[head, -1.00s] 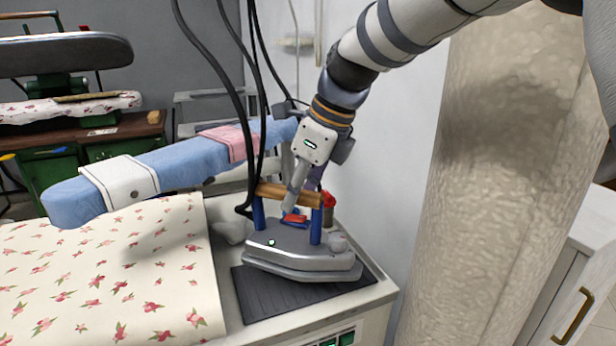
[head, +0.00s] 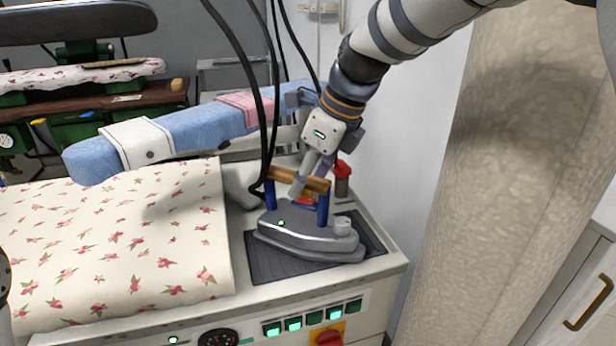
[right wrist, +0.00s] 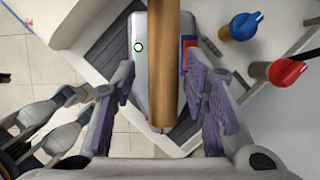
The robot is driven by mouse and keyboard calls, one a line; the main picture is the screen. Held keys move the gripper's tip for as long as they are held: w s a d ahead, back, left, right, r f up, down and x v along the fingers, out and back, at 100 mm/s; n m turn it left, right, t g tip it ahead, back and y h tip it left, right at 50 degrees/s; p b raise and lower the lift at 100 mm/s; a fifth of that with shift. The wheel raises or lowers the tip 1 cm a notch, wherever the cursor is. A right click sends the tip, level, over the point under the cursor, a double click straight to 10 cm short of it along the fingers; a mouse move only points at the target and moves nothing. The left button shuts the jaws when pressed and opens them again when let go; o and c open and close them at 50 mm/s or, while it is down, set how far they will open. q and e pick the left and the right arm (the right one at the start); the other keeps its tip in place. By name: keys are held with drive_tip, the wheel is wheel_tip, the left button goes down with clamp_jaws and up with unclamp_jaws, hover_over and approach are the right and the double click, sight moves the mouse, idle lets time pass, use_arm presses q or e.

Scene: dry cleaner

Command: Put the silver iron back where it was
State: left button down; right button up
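The silver iron (head: 310,232) with blue posts and a wooden handle (head: 285,178) sits on the dark ribbed mat (head: 277,268) at the right end of the ironing table. Its base looks flat on the mat. My right gripper (head: 306,182) is down at the handle. In the right wrist view, my right gripper (right wrist: 167,105) has its purple-padded fingers apart on both sides of the handle (right wrist: 165,70), with gaps showing. The silver body (right wrist: 140,75) shows beneath.
A flowered cloth pad (head: 130,240) lies left of the mat. Black hoses (head: 262,90) hang just behind the iron.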

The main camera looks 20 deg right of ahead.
use_arm(q)
drive_tip(key=shift+w+r, duration=0.3)
drive_tip(key=shift+w, duration=0.05)
use_arm(e)
drive_tip(key=v, duration=1.1)
drive_tip(key=shift+r, duration=0.35)
